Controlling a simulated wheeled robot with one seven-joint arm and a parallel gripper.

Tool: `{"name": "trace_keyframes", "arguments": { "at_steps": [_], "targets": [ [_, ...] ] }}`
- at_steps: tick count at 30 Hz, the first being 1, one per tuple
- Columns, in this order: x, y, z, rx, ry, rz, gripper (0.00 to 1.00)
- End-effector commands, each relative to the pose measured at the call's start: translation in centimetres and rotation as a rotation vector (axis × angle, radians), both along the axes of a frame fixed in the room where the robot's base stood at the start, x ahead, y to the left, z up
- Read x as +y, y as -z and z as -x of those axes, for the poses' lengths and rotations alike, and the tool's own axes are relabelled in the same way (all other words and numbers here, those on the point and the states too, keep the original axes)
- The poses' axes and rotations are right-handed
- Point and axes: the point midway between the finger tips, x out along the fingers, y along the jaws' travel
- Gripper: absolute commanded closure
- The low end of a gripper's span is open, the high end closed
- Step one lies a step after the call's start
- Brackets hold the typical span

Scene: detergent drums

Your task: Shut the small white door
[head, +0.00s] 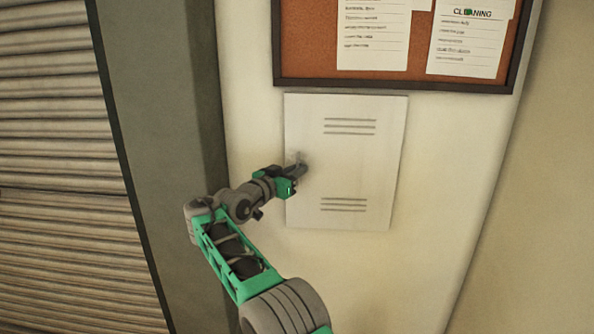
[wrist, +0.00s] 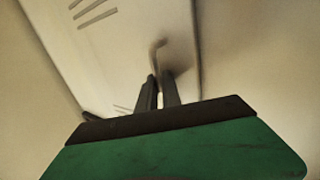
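The small white door (head: 345,160) is a pale panel on the wall with two sets of vent slots. It looks flat against the wall or nearly so; I cannot tell if a small gap remains. In the wrist view the door (wrist: 110,50) fills the upper middle, with a small handle (wrist: 157,46) just beyond the fingertips. My gripper (head: 303,168) is at the door's left edge, about mid-height, and hides part of that edge. In the wrist view the fingers of my gripper (wrist: 159,80) are close together with a narrow gap. Whether they touch or hold the handle is unclear.
A cork notice board (head: 400,84) with pinned papers hangs right above the door. A grey post (head: 170,130) and a slatted shutter (head: 55,150) stand to the left. The wall to the right of the door is bare.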

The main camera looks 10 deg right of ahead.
Motion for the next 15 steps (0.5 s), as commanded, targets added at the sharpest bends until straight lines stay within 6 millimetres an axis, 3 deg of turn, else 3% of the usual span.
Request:
{"name": "trace_keyframes", "arguments": {
  "at_steps": [1, 3, 8, 15],
  "targets": [
    [-0.2, -1.1, -0.2, -0.018, -0.004, -0.001, 0.88],
    [-0.3, -1.1, -0.1, -0.019, -0.003, -0.001, 0.83],
    [0.2, -1.0, 0.3, -0.02, -0.005, -0.002, 0.83],
    [3.8, -0.5, 3.9, -0.013, -0.01, -0.001, 0.83]
  ]
}}
